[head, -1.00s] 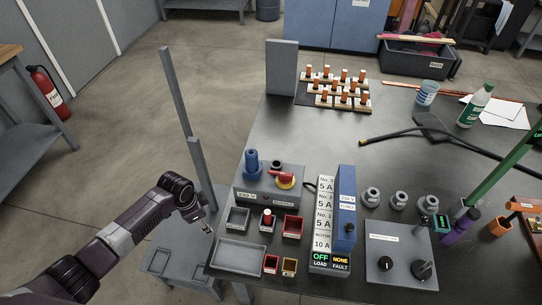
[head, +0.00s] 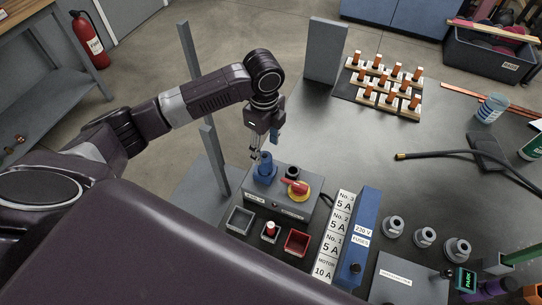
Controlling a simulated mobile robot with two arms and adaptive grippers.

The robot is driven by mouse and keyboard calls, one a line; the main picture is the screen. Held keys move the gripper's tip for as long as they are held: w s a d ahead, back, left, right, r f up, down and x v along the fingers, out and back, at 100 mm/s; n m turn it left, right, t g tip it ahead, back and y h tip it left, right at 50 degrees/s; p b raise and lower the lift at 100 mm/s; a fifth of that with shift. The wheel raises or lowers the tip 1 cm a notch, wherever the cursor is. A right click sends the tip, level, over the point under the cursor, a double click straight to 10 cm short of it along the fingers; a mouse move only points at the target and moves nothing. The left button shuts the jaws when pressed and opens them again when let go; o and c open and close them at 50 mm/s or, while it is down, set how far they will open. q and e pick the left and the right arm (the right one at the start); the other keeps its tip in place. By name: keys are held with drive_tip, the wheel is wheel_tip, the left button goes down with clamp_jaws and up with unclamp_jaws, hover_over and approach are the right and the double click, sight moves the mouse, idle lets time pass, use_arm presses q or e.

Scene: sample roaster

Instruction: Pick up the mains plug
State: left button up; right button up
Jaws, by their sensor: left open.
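The blue mains plug (head: 265,170) stands upright at the back left of a grey switch box (head: 290,204) with a red and yellow rotary switch (head: 295,189). My left gripper (head: 257,154) points down at the top of the plug, with its fingers open. The fingers and wrist partly cover the plug's upper part. I cannot tell whether the fingers touch it. My right gripper is not in view.
A dark round socket (head: 292,173) sits beside the plug. Small bins (head: 240,219) stand in front of the box, and a blue fuse unit (head: 359,237) stands to its right. An upright grey panel (head: 325,50) and a rack of orange-topped pegs (head: 384,87) stand behind.

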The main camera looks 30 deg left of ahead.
sight(265, 157)
use_arm(q)
drive_tip(key=shift+s+f, duration=0.2)
drive_tip(key=shift+f, duration=0.25)
drive_tip(key=f, duration=0.1)
drive_tip(key=f+p, duration=0.1)
drive_tip(key=shift+s+f, duration=0.25)
drive_tip(key=shift+f, duration=0.1)
drive_tip(key=f, duration=0.2)
drive_tip(key=shift+w+f+p, duration=0.2)
drive_tip(key=shift+f+p, duration=0.15)
drive_tip(key=shift+f, duration=0.45)
drive_tip(key=c, duration=1.4)
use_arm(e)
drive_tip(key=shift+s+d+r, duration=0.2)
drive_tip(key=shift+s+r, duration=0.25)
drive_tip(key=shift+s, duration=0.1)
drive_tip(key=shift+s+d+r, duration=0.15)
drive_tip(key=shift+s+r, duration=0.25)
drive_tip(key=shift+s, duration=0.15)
